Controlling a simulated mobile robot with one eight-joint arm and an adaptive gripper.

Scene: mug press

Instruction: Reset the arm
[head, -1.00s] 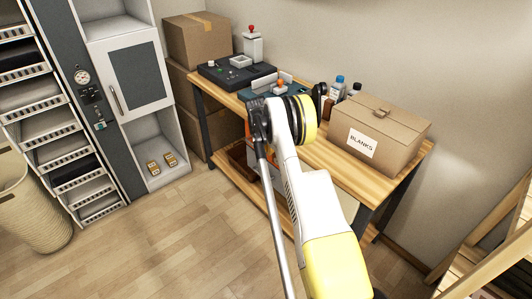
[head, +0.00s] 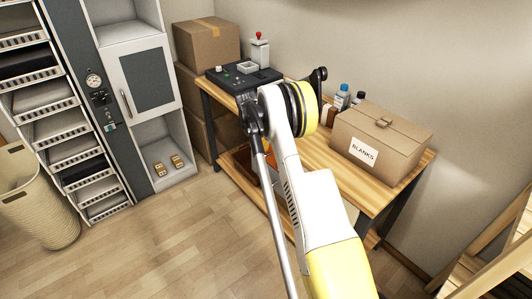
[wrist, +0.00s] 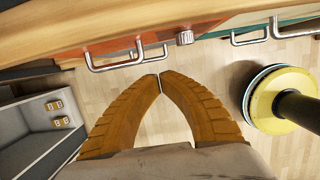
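My arm (head: 318,200), white and yellow, reaches up from the bottom of the head view and bends in front of the wooden workbench (head: 365,188). The fingertips are just below the bench edge (wrist: 150,32) in the picture, near a metal handle (wrist: 127,61). I cannot tell whether they touch it.
A carton marked BLANKS (head: 385,140) and small bottles (head: 341,98) stand on the bench's right part. A grey cabinet (head: 143,82), shelf rack (head: 70,150) and wicker basket (head: 38,200) stand left. Open floor lies in front.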

